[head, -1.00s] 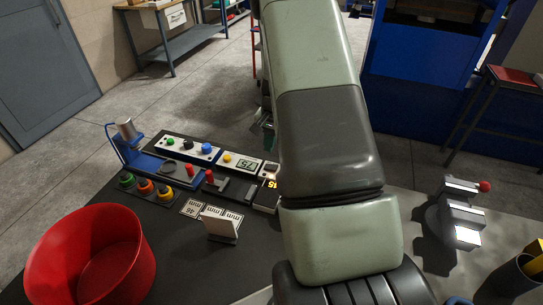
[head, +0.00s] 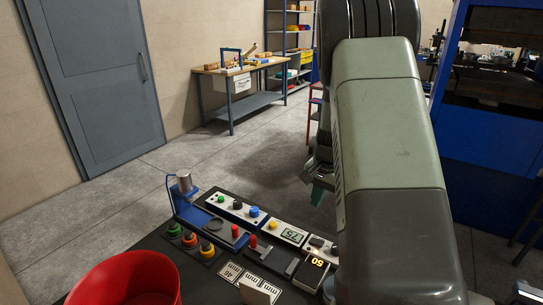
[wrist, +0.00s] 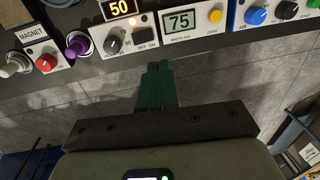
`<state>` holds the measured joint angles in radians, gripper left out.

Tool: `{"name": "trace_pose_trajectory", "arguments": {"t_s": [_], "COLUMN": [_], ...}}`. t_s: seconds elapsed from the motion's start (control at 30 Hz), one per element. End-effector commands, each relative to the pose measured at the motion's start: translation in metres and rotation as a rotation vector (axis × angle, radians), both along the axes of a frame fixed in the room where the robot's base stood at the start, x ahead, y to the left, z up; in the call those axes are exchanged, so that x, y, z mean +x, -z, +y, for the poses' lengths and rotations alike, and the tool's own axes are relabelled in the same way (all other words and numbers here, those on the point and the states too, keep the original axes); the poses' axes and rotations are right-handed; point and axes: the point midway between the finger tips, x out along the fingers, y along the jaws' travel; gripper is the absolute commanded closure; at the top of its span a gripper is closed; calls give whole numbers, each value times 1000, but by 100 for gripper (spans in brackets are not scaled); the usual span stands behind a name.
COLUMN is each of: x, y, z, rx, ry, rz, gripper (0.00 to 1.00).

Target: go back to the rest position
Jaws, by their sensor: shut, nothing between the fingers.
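My gripper (wrist: 155,85) has its green fingers together with nothing between them in the wrist view. The fingers point toward the control panel (wrist: 130,45) at the table's edge, apart from it, with grey floor behind them. In the head view my gripper (head: 318,192) hangs beyond the far edge of the table, partly hidden by my arm. The panel displays read 50 and 75.
The dark table holds a red bin (head: 125,280), a blue-based stand (head: 185,205), coloured buttons (head: 190,240) and label cards (head: 230,272). A workbench (head: 240,80) stands farther back. A blue machine (head: 490,120) is at the right. Open floor lies beyond the table.

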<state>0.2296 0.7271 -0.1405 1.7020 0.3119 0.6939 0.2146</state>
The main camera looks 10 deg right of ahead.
Motion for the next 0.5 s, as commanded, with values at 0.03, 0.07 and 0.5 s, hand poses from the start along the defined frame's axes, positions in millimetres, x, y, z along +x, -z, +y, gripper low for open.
{"name": "trace_pose_trajectory", "arguments": {"t_s": [0.03,0.07,0.5], "x": [0,-1,-78], "y": [-4,-8,-182], "z": [1,3,85], "rx": [-1,-1,-62], "ry": [-5,-9,-309], "rz": [-4,-8,-181], "gripper": [100,100,100]}}
